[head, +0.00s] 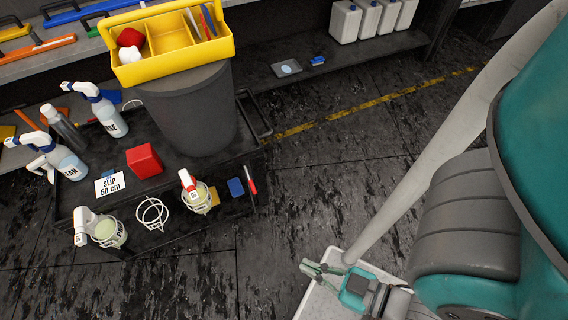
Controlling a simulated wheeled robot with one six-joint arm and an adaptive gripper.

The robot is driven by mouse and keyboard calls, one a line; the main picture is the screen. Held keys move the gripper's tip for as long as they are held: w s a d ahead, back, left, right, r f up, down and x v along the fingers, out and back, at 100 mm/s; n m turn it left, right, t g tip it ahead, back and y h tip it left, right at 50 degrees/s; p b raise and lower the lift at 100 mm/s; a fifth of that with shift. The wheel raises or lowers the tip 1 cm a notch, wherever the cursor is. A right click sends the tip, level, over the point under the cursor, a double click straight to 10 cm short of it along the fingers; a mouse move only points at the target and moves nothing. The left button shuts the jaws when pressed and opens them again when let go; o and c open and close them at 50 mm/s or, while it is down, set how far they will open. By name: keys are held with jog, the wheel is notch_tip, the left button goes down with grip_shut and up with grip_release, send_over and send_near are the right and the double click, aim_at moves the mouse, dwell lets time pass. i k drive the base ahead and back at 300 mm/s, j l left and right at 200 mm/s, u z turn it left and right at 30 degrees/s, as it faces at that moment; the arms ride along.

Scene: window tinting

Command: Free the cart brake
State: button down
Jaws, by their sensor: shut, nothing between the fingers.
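The black cart (175,205) stands at the left on the dark floor. Its wheels are hidden below its top, and I cannot make out a brake on it. A small red-handled item (249,180) hangs at the cart's right end; I cannot tell what it is. My gripper (308,268) is at the lower middle, shut and empty. It is to the right of the cart and well apart from it.
White canisters (345,22) stand on a shelf behind. Floor (330,165) between cart and arm is clear.

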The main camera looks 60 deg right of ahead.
aim_at(250, 180)
jog(key=k+l, duration=0.1)
jog(key=l, duration=0.35)
jog(key=k+l, duration=0.1)
jog(key=l, duration=0.3)
jog(key=k+l, duration=0.1)
jog(key=l, duration=0.35)
